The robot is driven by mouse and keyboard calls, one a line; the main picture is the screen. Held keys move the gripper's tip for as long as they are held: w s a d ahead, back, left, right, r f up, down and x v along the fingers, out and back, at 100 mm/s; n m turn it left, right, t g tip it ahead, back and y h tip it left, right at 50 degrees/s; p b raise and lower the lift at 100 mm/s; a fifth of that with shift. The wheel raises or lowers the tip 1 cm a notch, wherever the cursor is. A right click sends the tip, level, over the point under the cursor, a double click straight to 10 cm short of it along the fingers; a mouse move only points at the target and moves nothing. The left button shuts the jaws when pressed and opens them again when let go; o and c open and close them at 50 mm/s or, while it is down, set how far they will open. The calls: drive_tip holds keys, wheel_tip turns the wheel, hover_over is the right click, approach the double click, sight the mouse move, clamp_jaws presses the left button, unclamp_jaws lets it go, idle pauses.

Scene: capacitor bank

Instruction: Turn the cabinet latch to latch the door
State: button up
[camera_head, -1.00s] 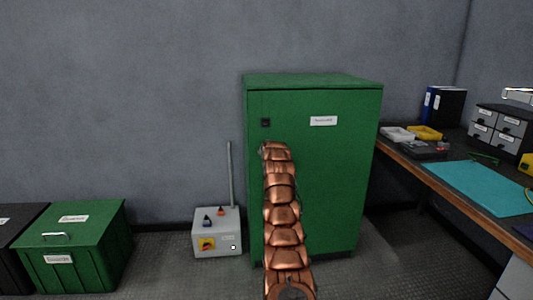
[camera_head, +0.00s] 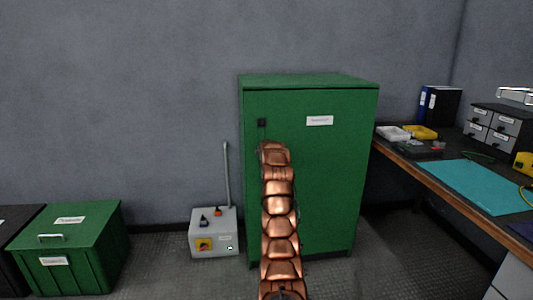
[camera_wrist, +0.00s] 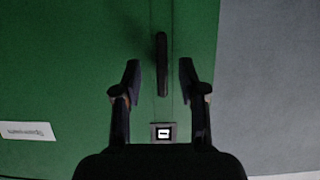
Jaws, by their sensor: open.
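The tall green cabinet (camera_head: 315,170) stands against the wall, and its door looks flush with the frame. In the wrist view the dark bar-shaped latch handle (camera_wrist: 162,65) stands upright in the picture, close to the door's seam. My gripper (camera_wrist: 159,72) is open, with one dark finger on each side of the handle and a gap on both sides. A small dark square fitting with a white mark (camera_wrist: 163,133) is below the handle in the wrist view; a dark square (camera_head: 262,123) also shows on the door in the head view. There my copper-coloured arm hides the handle and gripper.
A grey switch box (camera_head: 214,235) with an upright rod stands on the floor left of the cabinet. A workbench (camera_head: 450,180) with bins and a teal mat is at the right.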

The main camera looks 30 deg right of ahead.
drive_tip(key=v, duration=0.9)
drive_tip(key=shift+a, duration=0.2)
idle(0.7)
drive_tip(key=shift+r, duration=0.1)
idle(0.4)
